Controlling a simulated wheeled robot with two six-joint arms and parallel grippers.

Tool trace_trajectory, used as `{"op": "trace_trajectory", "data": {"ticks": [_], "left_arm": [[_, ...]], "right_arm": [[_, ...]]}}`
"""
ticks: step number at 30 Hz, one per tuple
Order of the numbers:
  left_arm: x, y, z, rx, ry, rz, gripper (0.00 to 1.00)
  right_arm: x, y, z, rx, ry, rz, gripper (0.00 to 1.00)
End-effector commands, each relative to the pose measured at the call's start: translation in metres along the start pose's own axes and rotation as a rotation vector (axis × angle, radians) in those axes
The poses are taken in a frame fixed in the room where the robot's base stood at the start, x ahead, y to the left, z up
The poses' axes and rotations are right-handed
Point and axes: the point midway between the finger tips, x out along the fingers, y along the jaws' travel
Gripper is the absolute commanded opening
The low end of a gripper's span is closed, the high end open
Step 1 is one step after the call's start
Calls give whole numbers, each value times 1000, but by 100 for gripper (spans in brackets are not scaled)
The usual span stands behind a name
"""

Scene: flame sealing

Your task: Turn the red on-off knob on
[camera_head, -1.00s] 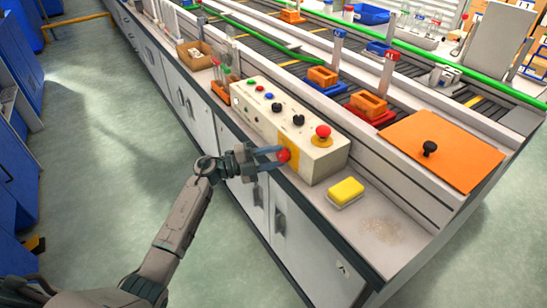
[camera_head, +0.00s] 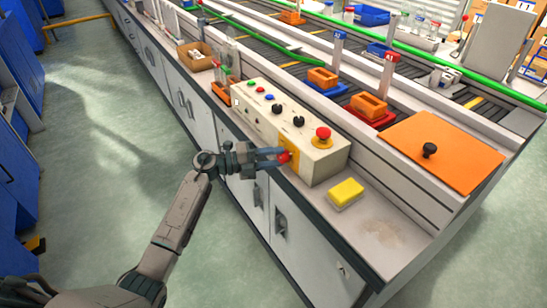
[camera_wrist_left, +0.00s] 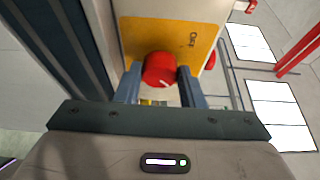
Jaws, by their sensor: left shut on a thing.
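The red on-off knob (camera_head: 284,157) sits on a yellow plate (camera_head: 290,146) on the front face of the white control box (camera_head: 318,164). My left gripper (camera_head: 274,157) reaches it from the left and is shut on it. In the left wrist view the red knob (camera_wrist_left: 159,69) shows between the two blue-grey fingers, with a white mark on its lower right rim. My right gripper is not in view.
A red mushroom button (camera_head: 323,133) on a yellow base and black knobs (camera_head: 277,108) stand on the box top. A yellow sponge (camera_head: 346,192) lies on the bench to the right. An orange plate with a black handle (camera_head: 442,150) lies farther right.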

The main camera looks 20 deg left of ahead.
Motion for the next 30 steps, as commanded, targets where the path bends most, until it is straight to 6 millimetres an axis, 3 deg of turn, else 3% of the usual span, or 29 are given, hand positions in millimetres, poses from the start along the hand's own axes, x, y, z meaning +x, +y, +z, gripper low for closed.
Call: {"op": "trace_trajectory", "data": {"ticks": [1,2,5,17,21,30], "left_arm": [[0,2,0,0,1,2,13],[0,1,0,0,1,2,37],[0,1,0,0,1,2,57],[-8,2,0,0,0,2,57],[-32,3,0,1,-1,5,57],[-89,3,0,1,1,5,57]], "right_arm": [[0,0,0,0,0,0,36],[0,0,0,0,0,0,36],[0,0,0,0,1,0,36],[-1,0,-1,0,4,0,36],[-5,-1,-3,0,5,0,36],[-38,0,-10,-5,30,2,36]]}}
